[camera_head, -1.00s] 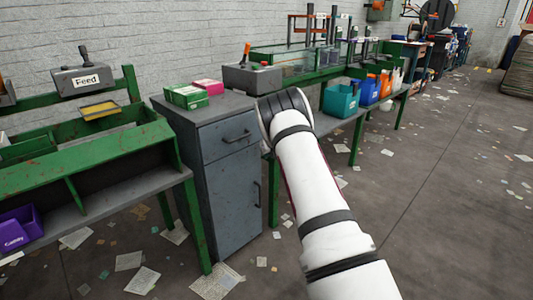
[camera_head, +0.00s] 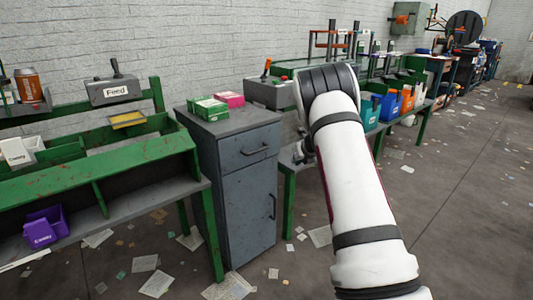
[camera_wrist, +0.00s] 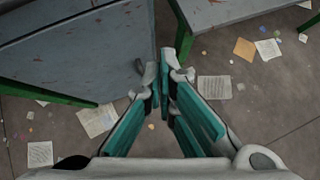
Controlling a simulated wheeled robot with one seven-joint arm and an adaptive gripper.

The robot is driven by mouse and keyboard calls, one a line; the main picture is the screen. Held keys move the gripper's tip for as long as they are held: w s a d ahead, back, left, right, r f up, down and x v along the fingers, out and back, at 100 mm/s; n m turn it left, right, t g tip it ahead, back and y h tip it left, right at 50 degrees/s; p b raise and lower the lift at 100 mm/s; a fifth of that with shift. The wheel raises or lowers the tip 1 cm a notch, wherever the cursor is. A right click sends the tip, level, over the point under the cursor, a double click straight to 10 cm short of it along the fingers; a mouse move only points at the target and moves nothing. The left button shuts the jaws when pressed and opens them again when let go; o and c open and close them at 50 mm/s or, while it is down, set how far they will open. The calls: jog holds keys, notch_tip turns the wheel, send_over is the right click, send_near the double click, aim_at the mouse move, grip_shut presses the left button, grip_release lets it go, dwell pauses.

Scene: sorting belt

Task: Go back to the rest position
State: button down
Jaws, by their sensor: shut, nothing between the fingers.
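My gripper (camera_wrist: 160,75) shows in the wrist view with its teal-lined fingers drawn together and nothing between them. It is above the floor, with grey tops on both sides. In the head view only a small dark part of my gripper (camera_head: 304,150) shows left of my white arm, beside the grey cabinet (camera_head: 240,185); the rest is hidden by the arm. The arm reaches up from the lower right.
Green boxes (camera_head: 208,109) and a pink box (camera_head: 230,98) lie on the cabinet. A green bench (camera_head: 110,170) with a "Feed" lever box (camera_head: 115,91) stands left. Coloured bins (camera_head: 391,104) line the bench behind my arm. Scattered papers litter the open floor (camera_head: 465,210) at right.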

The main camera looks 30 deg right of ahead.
jog(key=s+a+r+m+t+h, duration=0.15)
jog(key=r+m, duration=0.25)
jog(key=r, duration=0.4)
jog(key=s+r+m+g+h, duration=0.1)
jog(key=s+r+m+h, duration=0.1)
jog(key=r+m, duration=0.45)
jog(key=s+a+r+m+g+h, duration=0.2)
jog(key=s+a+r+m, duration=0.4)
jog(key=s+r+m, duration=0.35)
jog(key=s+a+f+m+g+y, duration=0.2)
jog(key=s+a+m, duration=0.3)
jog(key=s+a, duration=0.7)
jog(key=s+a+f+m+g+y, duration=0.1)
jog(key=s+a+m+g+y, duration=0.4)
jog(key=s, duration=1.2)
jog(key=s+a+f+m, duration=0.2)
jog(key=s+a+m, duration=0.2)
jog(key=s+a, duration=0.9)
notch_tip(320, 180, up, 29)
jog(key=s+d+t+p, duration=0.2)
jog(key=t+p, duration=0.2)
jog(key=p, duration=2.3)
jog(key=shift+s+d, duration=0.25)
jog(key=shift+s, duration=0.05)
